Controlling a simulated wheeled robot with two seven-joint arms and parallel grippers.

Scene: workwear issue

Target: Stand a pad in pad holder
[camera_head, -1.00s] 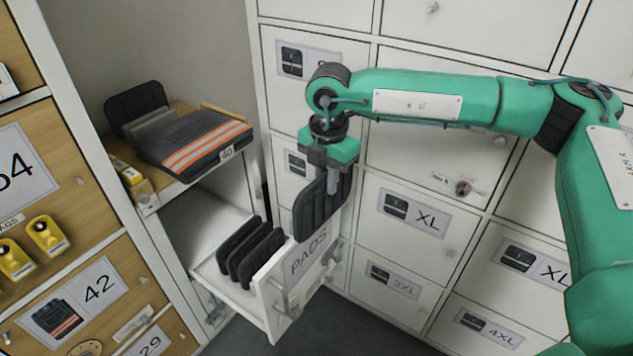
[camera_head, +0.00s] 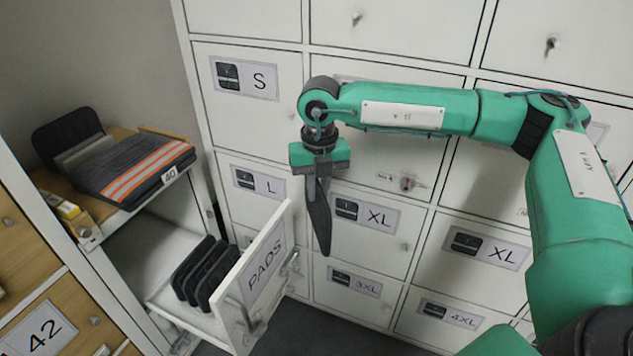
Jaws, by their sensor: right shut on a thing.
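My right gripper (camera_head: 319,182) points down and is shut on a black ribbed pad (camera_head: 320,222). The pad hangs upright, nearly edge-on to me, in the air in front of the locker doors and to the right of the open drawer. A grey holder (camera_head: 82,152) sits on the shelf at the left, with another black pad (camera_head: 66,136) standing upright at its back. The holder's slots are partly hidden by the folded trousers in front. My left gripper is not in view.
An open drawer marked PADS (camera_head: 266,270) juts out below the shelf with several black pads (camera_head: 206,268) standing in it. Folded dark trousers with orange stripes (camera_head: 140,170) fill much of the shelf (camera_head: 108,222).

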